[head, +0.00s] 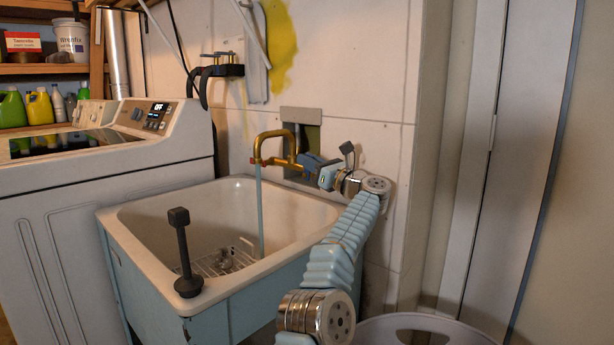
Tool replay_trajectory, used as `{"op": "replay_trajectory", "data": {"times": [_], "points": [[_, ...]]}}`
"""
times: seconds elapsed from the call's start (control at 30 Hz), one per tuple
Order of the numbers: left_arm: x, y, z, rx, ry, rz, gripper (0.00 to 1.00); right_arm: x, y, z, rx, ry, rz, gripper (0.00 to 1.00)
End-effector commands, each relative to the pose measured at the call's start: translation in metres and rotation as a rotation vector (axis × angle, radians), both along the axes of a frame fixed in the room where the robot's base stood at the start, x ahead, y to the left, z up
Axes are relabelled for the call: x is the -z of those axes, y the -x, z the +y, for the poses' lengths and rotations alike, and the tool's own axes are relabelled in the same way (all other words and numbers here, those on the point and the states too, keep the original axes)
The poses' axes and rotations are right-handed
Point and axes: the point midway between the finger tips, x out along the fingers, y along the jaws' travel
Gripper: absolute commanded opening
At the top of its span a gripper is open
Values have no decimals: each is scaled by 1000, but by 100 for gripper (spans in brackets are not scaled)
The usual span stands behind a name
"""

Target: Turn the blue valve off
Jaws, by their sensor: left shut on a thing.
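A brass faucet (292,143) comes out of the wall above the white utility sink (282,207). A stream of water (261,210) runs from its spout into the basin. The blue valve (308,160) is at the right side of the faucet, close to the wall, and is partly hidden by my gripper. My left gripper (316,168) is at this valve and shut on it. The small size and overlap hide the exact angle of the handle. My right gripper is not in view.
A washing machine (95,185) stands left of the sink. A wire rack (215,263) lies in the basin. A pale round basket (425,325) is at the lower right. Shelves with bottles are at the upper left. Black hoses (203,85) hang on the wall.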

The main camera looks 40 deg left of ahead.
Motion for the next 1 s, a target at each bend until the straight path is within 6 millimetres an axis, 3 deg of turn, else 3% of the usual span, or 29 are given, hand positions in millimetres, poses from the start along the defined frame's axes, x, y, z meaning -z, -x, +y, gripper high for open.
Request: {"op": "replay_trajectory", "data": {"times": [0.03,0.2,0.67,0.7,0.8,1.0], "points": [[12,0,-2,1,-47,-5,0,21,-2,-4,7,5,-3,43],[10,1,-8,0,-187,-16,0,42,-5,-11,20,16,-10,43],[4,1,-11,1,-253,-21,0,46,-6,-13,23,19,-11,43],[4,1,-11,1,-253,-21,22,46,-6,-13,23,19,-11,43],[4,1,-11,1,-253,-21,36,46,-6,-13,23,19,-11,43],[4,1,-10,1,-252,-21,36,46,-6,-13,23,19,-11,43]]}}
